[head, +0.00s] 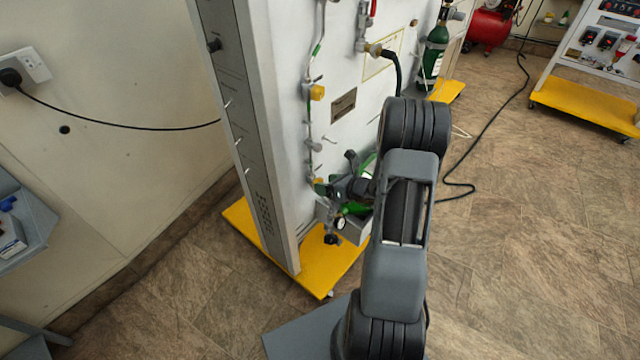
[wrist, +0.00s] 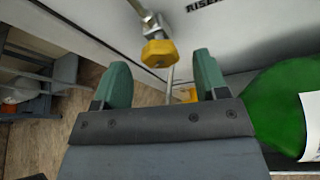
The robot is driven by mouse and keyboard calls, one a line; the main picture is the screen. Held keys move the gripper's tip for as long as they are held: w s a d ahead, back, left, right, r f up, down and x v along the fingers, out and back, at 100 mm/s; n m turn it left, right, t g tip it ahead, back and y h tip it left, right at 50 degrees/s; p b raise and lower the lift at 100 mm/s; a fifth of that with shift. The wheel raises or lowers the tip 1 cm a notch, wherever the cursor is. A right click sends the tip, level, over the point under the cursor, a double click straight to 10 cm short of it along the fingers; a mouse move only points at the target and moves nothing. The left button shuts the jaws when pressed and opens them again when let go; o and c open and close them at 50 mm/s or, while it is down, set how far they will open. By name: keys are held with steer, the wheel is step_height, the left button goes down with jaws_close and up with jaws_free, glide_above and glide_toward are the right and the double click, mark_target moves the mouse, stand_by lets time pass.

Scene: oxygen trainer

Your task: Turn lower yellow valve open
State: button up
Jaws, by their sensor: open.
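The lower yellow valve (head: 319,187) is low on the left part of the white panel, partly hidden by my gripper in the head view. In the wrist view a yellow valve knob (wrist: 159,53) on a metal pipe fitting shows just beyond and between my two green fingertips. My gripper (wrist: 161,70) is open and empty, with one finger on each side of the knob's line. No contact with the knob is visible. In the head view my gripper (head: 345,172) is close to the panel beside the lower valve. An upper yellow valve (head: 318,91) sits higher on the same pipe.
A green cylinder (wrist: 283,108) is close to the right of my gripper; it also shows under the gripper in the head view (head: 356,208). The panel stands on a yellow base (head: 318,278). Open floor lies to the right.

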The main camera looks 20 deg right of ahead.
steer(key=shift+x, duration=1.6)
steer(key=c, duration=0.9)
steer(key=n+b, duration=0.1)
steer(key=b, duration=0.1)
steer(key=shift+f+h+b, duration=0.3)
steer(key=shift+f+b, duration=0.05)
steer(key=shift+c, duration=0.2)
steer(key=shift+n+t+b, duration=0.3)
steer(key=shift+b, duration=0.6)
steer(key=shift+a+r+n+h+b, duration=0.1)
steer(key=shift+n+h+b, duration=0.4)
steer(key=shift+b, duration=0.6)
steer(key=shift+r+b, duration=0.2)
steer(key=shift+b, duration=0.15)
steer(key=shift+r+n+h, duration=0.1)
steer(key=shift+n+h, duration=0.2)
